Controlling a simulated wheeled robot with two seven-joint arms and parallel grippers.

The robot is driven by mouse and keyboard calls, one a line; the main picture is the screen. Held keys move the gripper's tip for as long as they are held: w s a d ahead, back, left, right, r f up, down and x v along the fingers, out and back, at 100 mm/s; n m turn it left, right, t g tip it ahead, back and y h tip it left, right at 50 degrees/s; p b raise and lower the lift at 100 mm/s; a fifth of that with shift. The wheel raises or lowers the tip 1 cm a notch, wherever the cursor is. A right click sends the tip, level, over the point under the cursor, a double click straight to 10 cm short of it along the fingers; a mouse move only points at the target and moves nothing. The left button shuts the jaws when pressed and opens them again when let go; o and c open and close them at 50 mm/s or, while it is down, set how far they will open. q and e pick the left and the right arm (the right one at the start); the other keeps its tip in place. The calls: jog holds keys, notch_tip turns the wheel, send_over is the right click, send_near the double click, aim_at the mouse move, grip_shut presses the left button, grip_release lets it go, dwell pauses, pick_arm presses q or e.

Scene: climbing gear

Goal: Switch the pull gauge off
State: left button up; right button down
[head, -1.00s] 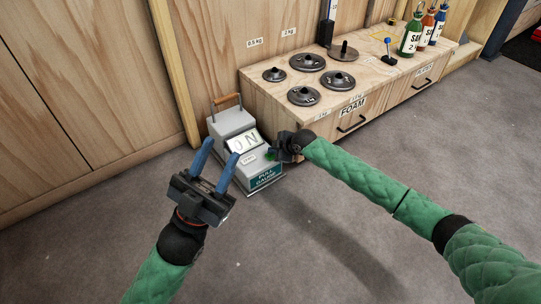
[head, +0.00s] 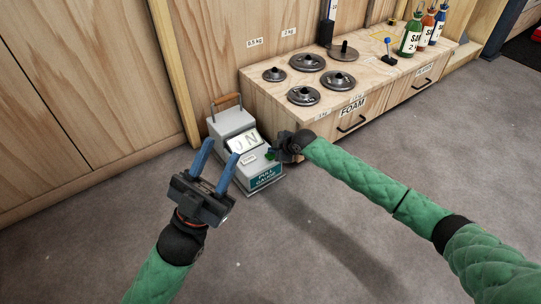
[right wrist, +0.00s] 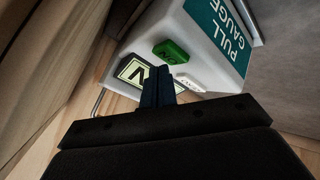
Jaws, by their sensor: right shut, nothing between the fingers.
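The pull gauge (head: 229,124) is a grey box with a wooden handle, standing on the floor against the wooden bench. Its sloped display (head: 246,142) is lit and shows an N, with the character to its left only partly visible. My left gripper (head: 222,149) is open and empty, in front of the gauge in the head view.
The wooden bench (head: 302,126) behind carries several dark weight discs (head: 308,62), a small blue-knobbed lever (head: 388,50) and several bottles (head: 411,38). A wooden wall (head: 80,80) rises at the left. The grey floor (head: 330,220) in front is clear.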

aim_at(273, 156)
jog(key=shift+f, duration=0.1)
dwell(0.3)
jog(key=shift+f+p, duration=0.3)
dwell(0.3)
jog(key=shift+r+p, duration=0.45)
jog(key=shift+p, duration=0.35)
notch_tip(273, 156, up, 6)
jog(key=p, duration=0.5)
jog(key=shift+p, duration=0.3)
